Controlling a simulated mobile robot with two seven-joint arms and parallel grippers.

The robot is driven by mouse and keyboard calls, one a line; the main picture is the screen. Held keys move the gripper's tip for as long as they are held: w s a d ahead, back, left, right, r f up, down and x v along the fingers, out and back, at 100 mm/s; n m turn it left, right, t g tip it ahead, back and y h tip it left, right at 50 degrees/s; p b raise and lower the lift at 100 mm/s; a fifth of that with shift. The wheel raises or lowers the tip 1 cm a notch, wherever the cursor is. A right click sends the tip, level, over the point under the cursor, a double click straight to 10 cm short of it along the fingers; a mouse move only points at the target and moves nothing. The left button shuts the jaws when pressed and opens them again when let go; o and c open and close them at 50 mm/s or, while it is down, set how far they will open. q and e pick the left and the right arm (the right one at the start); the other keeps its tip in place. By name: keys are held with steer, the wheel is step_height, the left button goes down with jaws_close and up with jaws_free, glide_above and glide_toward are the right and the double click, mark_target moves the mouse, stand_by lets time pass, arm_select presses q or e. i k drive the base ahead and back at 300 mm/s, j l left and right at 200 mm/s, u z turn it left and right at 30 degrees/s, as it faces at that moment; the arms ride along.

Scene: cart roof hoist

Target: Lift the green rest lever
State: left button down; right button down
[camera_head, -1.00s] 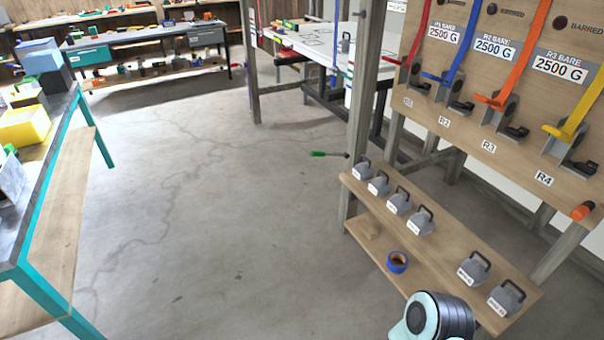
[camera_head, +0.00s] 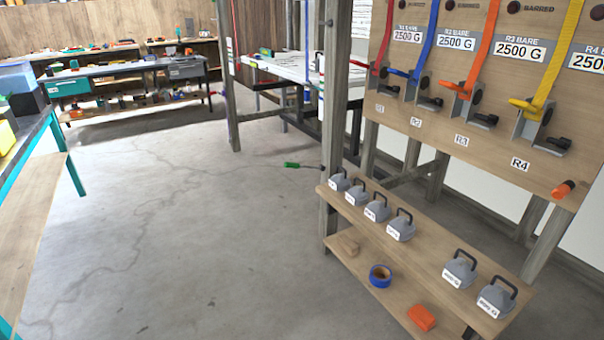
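I cannot pick out a green rest lever for certain. A small green thing (camera_head: 266,51) shows at the white table in the back, too small to identify. The wooden panel (camera_head: 400,120) at the right has coloured straps and levers over labels R1 to R4: red, blue (camera_head: 403,74), orange (camera_head: 453,87) and yellow (camera_head: 524,104). An orange-ended handle (camera_head: 563,189) sticks out at its lower right. Neither of my grippers is in view.
A low two-level shelf (camera_head: 438,246) below the panel carries several grey weights, with blue tape (camera_head: 380,275) and an orange block (camera_head: 421,317) on its lower board. A wooden post (camera_head: 331,120) stands at its left end. The grey floor (camera_head: 190,230) is mostly clear.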

mark_target(287, 164)
steer(key=i+j+z, duration=0.1)
steer(key=z, duration=0.3)
steer(key=i+j+z, duration=0.15)
steer(key=z, duration=0.25)
steer(key=i+j+z, duration=0.15)
steer(key=j, duration=0.2)
steer(key=i+j+z, duration=0.15)
steer(key=j, duration=0.15)
steer(key=i+j+z, duration=0.15)
steer(key=j, duration=0.25)
steer(key=i+j, duration=0.1)
steer(key=j, duration=0.25)
steer(key=i+j+z, duration=0.1)
steer(key=j, duration=0.25)
steer(key=i+j, duration=0.15)
steer(key=j, duration=0.2)
